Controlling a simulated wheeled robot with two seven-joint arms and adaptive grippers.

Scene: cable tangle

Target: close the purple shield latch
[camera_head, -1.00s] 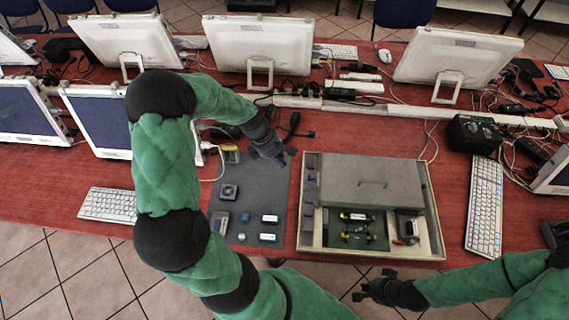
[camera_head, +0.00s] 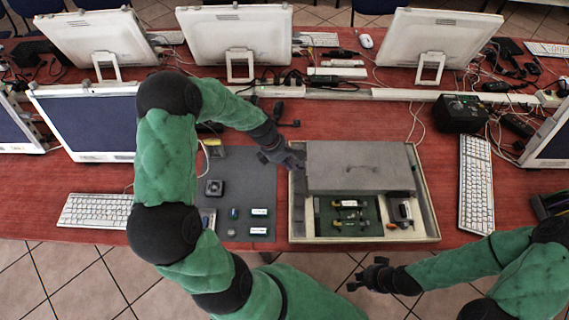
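A wooden-framed box (camera_head: 432,222) sits on the red table at centre right, with a grey lid panel (camera_head: 360,163) over its back part. Its open front shows a green board (camera_head: 345,225) with small parts. I cannot make out a purple shield latch clearly; dark small parts (camera_head: 298,200) line the box's left side. My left gripper (camera_head: 291,158) is at the box's back left corner, beside the grey panel. It is too small to tell whether it touches anything or is open. My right gripper (camera_head: 361,277) is open and empty, in front of the table's edge.
A grey mat (camera_head: 262,185) left of the box holds a small fan (camera_head: 214,187) and several small parts. Keyboards (camera_head: 475,185) flank the work area. Monitors and cables fill the back. A black device (camera_head: 461,113) stands behind right.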

